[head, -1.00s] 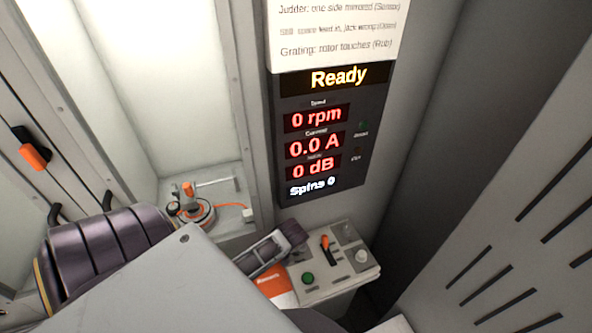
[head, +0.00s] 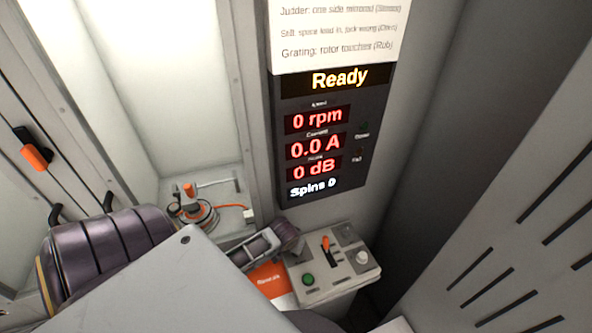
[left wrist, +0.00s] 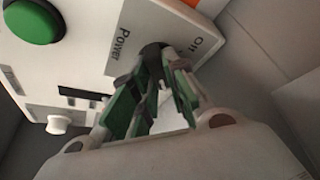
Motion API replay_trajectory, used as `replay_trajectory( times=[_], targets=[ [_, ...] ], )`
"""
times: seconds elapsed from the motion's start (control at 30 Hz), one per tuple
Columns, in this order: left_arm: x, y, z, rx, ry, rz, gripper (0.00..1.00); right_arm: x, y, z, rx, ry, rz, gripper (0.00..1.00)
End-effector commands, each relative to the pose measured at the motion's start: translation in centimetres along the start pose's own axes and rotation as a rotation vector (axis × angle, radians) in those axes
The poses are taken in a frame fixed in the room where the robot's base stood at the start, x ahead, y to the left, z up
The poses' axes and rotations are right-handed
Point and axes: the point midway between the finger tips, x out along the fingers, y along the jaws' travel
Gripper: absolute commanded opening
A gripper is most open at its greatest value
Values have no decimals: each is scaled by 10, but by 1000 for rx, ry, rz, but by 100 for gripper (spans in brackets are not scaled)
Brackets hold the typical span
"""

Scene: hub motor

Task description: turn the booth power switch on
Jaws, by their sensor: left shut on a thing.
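The booth power switch shows in the left wrist view as a dark knob (left wrist: 152,49) on the white control panel (left wrist: 90,45), between printed words "Power" and "On". My left gripper (left wrist: 158,62), with green-padded fingers, is closed around this knob. Its fingers cover much of it, so I cannot tell the switch's setting. In the head view my left gripper (head: 262,249) is at the left edge of the control panel (head: 335,283), and the switch is hidden there. The display (head: 325,130) reads Ready, 0 rpm, 0.0 A and 0 dB. My right gripper is not in view.
The panel also has a green button (head: 308,279), an orange-handled lever (head: 326,246) and a white knob (head: 362,257). An orange card (head: 268,280) lies beside it. A bench with a motor fixture (head: 190,208) stands behind left. Walls close in on the right.

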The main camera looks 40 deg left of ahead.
Motion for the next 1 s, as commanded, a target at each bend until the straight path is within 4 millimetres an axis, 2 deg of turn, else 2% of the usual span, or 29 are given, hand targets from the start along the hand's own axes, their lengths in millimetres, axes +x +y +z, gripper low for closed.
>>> replay_trajectory(
  times=[0.07,0.1,0.23,0.67,1.0],
  targets=[
    [0,0,1,2,-1,-1,0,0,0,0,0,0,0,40],
    [0,0,1,2,-1,-1,20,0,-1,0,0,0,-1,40],
    [0,0,1,1,-1,-1,37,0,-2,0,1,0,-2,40],
    [-2,0,0,0,0,0,37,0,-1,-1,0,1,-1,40],
    [-22,0,0,0,0,0,37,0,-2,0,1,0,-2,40]
  ],
)
